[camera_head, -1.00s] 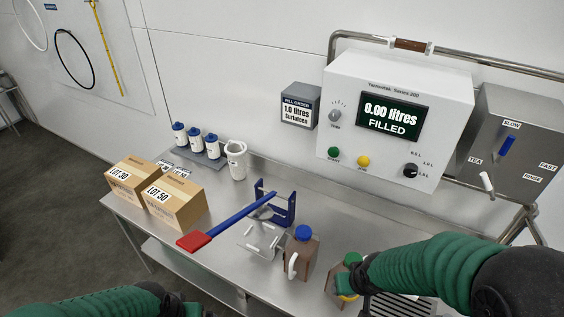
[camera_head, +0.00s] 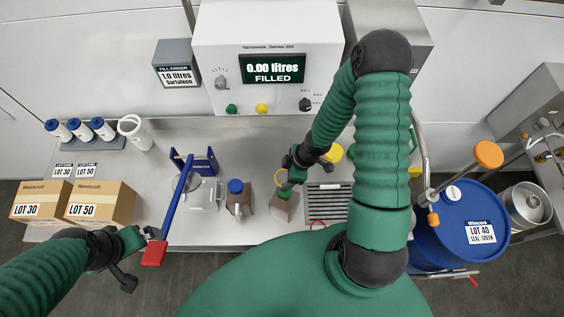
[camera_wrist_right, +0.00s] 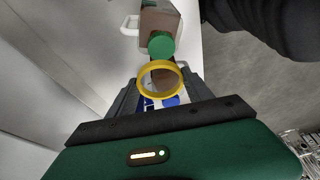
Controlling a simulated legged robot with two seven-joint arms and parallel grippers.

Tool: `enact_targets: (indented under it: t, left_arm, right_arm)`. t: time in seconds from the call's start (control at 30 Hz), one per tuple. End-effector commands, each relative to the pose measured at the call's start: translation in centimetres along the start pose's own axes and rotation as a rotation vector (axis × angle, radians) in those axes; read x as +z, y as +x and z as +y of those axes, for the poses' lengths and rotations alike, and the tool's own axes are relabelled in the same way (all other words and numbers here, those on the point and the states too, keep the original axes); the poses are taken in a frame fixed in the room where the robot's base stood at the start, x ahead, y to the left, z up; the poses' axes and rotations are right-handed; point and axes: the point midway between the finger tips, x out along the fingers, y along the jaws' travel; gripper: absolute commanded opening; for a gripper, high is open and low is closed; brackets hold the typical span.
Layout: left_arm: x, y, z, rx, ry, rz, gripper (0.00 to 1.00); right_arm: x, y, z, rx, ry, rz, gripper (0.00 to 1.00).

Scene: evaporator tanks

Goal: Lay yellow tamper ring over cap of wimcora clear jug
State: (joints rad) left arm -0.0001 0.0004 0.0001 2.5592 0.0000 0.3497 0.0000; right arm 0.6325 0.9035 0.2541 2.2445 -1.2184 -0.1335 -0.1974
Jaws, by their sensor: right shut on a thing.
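My right gripper (camera_head: 291,180) is shut on the yellow ring (camera_head: 276,178), which is above and just beyond the green-capped jug (camera_head: 284,208). In the right wrist view the ring (camera_wrist_right: 140,78) is held flat-on to the camera, beside the green cap (camera_wrist_right: 161,45) and not around it. That jug (camera_wrist_right: 160,20) looks brownish with a white handle; I cannot read its name. A similar jug with a blue cap (camera_head: 236,186) stands to its left. My left gripper (camera_head: 148,235) is beside the red handle end (camera_head: 154,253); whether it grips anything is unclear.
A blue lever (camera_head: 178,198) runs to a blue stand (camera_head: 205,163). Cartons (camera_head: 100,203) and white bottles (camera_head: 80,130) are at left. A drain grate (camera_head: 327,203) lies right of the jugs. A blue drum (camera_head: 455,225) stands at right.

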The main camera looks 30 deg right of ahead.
Motion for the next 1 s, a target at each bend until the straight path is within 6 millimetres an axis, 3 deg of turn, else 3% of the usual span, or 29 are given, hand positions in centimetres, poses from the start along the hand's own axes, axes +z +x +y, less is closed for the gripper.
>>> enact_targets:
  t: [0.47,0.8,1.0]
  left_arm:
    - [-0.1,-0.7,0.0,0.000,0.000,-0.001,1.00]
    - [0.7,2.8,0.0,0.000,0.000,-0.001,1.00]
    - [0.9,3.5,0.0,0.000,0.000,-0.001,1.00]
  right_arm:
    - [-0.1,0.2,0.2,-0.009,-0.005,-0.001,0.16]
    - [1.3,4.1,0.1,-0.007,-0.006,-0.001,0.16]
    - [1.5,5.0,0.1,-0.006,-0.004,0.000,0.16]
